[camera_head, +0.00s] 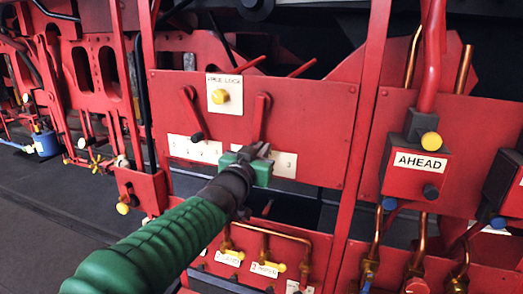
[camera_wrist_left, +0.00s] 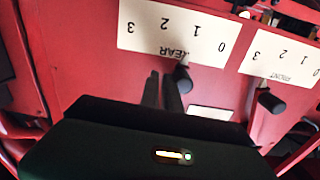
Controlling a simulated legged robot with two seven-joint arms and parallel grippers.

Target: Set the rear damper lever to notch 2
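The rear damper lever (camera_head: 262,115) is red and hangs almost straight down on the red panel; my gripper hides its lower end in the head view. Its black knob (camera_wrist_left: 183,78) shows in the left wrist view, below the upside-down REAR plate (camera_wrist_left: 145,38), closest to the 1. The plate's right part (camera_head: 285,165) shows in the head view. My left gripper (camera_wrist_left: 161,85) has a narrow gap between its fingers, nothing seen in it. The fingers are beside the knob; I cannot tell if they touch. The gripper also shows in the head view (camera_head: 257,152). My right gripper is not in view.
The front damper lever (camera_head: 192,112) is to the left, above its number plate (camera_head: 195,150); its knob (camera_wrist_left: 270,102) is near my gripper. A yellow-knobbed lock plate (camera_head: 221,94) is above. Copper pipes (camera_head: 270,230) run below, and the AHEAD box (camera_head: 415,170) is right.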

